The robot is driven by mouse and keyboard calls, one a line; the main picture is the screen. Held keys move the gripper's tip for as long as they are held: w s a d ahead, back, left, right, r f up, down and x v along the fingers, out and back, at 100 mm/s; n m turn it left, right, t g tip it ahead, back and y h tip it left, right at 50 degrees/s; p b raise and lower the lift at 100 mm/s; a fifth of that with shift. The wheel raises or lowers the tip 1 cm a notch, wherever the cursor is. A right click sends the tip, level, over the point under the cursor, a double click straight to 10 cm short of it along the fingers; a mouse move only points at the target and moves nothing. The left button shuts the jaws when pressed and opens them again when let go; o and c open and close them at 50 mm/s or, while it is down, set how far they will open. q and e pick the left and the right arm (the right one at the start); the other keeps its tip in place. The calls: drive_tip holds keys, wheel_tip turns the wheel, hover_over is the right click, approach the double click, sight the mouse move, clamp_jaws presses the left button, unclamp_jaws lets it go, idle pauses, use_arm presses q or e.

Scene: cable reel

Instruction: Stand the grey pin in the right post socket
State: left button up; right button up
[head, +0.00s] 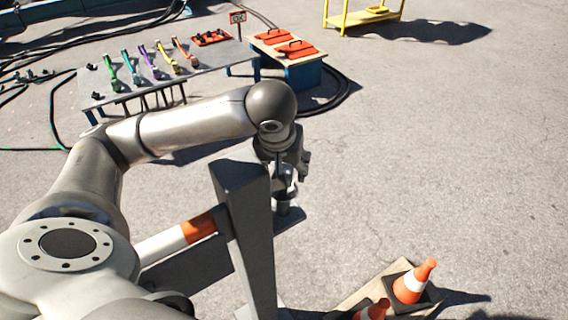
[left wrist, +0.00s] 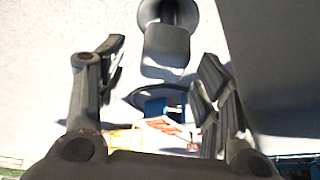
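My left gripper (head: 285,187) points down just right of a tall grey post (head: 250,230). In the left wrist view its fingers (left wrist: 160,80) are spread wide, with space between them. A grey part, which looks like the pin (left wrist: 168,45), shows between and beyond the fingertips: a square block, a dark shaft and a round disc. Neither finger appears to touch it. The post also fills the right side of that view (left wrist: 280,60). In the head view the pin is mostly hidden by the gripper. Whether it stands in the socket I cannot tell. My right gripper is not in view.
A white and orange bar (head: 175,240) runs left from the post. Traffic cones (head: 412,285) stand on a board at lower right. A table (head: 215,62) with coloured tools and an orange-topped bench (head: 290,48) stand behind. Pavement at right is clear.

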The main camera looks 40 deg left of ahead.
use_arm(q)
drive_tip(key=v, duration=1.2)
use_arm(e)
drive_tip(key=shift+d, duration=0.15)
use_arm(q)
drive_tip(key=shift+s, duration=0.15)
drive_tip(key=shift+f, duration=0.1)
idle(0.7)
